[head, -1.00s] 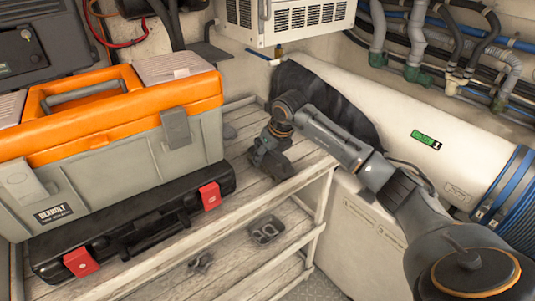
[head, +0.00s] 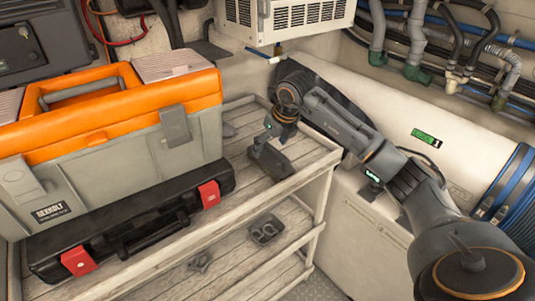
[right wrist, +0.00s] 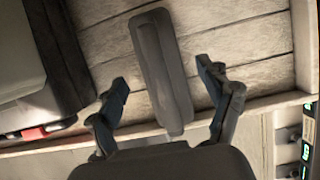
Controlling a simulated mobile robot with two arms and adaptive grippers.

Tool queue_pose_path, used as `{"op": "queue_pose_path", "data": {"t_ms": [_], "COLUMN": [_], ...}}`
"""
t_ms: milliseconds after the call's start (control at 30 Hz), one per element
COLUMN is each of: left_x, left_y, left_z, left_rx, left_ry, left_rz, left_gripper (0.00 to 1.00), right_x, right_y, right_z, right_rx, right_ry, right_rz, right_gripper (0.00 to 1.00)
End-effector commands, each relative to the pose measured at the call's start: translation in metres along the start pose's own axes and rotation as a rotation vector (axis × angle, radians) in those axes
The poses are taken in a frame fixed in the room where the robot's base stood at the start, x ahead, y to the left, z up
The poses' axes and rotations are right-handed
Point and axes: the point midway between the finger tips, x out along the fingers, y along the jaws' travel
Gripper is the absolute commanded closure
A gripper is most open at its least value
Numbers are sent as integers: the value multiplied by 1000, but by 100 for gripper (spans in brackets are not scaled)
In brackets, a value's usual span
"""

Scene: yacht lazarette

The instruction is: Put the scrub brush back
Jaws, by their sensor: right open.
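A long dark grey block that looks like the scrub brush (right wrist: 168,85) lies on the pale wooden planks in the right wrist view. My right gripper (right wrist: 162,77) is open, with one finger on each side of it and a gap to both fingers. In the head view my right gripper (head: 269,153) points down over the upper shelf, right of the orange and grey toolbox. There I cannot clearly separate the brush from the gripper's dark parts. My left gripper is not in view.
The toolbox (head: 120,138) stands on a black case (head: 130,232) with red latches, left on the upper shelf (head: 240,178). A white cylinder (head: 430,120) lies right.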

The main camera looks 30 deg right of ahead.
Motion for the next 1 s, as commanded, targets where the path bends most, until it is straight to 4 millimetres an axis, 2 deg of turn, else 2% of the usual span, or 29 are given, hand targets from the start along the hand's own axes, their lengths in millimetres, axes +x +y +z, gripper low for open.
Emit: {"op": "queue_pose_path", "data": {"t_ms": [100,200,400,1000], "left_x": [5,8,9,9], "left_y": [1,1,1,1], "left_z": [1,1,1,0], "left_rx": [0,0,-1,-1], "left_ry": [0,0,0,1], "left_rz": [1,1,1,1], "left_gripper": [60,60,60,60], "right_x": [-27,-45,-67,-71], "right_y": [-1,0,0,0], "right_z": [0,0,0,0], "right_rx": [-2,-2,-1,-1], "right_ry": [-4,-3,1,1], "right_rz": [-3,-3,-2,0], "right_gripper": [21,21,21,21]}}
